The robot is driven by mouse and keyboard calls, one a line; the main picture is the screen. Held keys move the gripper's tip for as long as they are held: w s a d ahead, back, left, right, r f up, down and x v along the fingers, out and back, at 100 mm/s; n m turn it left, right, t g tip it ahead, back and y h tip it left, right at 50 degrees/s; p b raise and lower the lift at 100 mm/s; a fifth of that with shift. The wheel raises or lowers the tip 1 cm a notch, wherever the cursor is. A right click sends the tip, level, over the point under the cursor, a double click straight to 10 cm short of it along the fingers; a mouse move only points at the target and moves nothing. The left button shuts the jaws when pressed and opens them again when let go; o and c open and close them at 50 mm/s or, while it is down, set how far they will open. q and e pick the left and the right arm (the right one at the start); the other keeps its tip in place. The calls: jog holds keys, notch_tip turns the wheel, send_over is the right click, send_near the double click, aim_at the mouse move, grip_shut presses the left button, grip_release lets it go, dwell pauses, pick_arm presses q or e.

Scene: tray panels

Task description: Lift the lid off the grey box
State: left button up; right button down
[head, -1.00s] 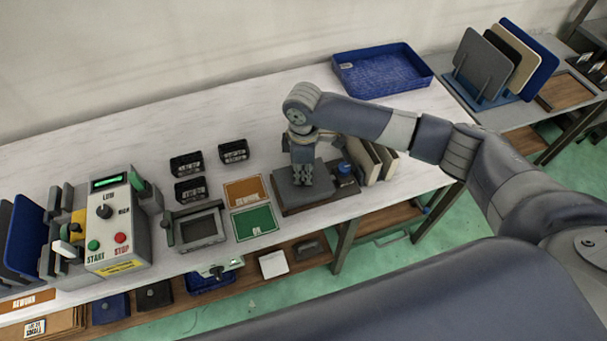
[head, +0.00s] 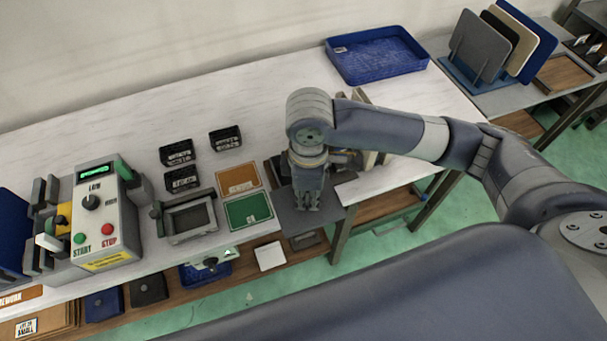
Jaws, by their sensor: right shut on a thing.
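The lid (head: 328,218) is a flat dark grey square plate. My right gripper (head: 307,202) points down and is shut on the middle of the lid. The lid appears raised, with its near edge in front of the table's front edge in the picture. The grey box (head: 276,170) is mostly hidden behind the lid and my right arm; only a dark edge shows at the left. I cannot see into it. My left gripper is not in view.
Green (head: 248,211) and orange (head: 238,179) cards lie left of the lid, near several small black bins (head: 225,139). Upright panels (head: 372,158) stand just right of my gripper. A blue tray (head: 378,57) is at the back. Bare white tabletop lies behind the bins.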

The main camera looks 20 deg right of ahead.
aim_at(310, 214)
jog(key=shift+s+a, duration=0.15)
jog(key=shift+s, duration=0.85)
jog(key=shift+s+r, duration=0.25)
jog(key=shift+s, duration=0.05)
jog(key=shift+r+p, duration=1.65)
jog(key=shift+p, duration=0.9)
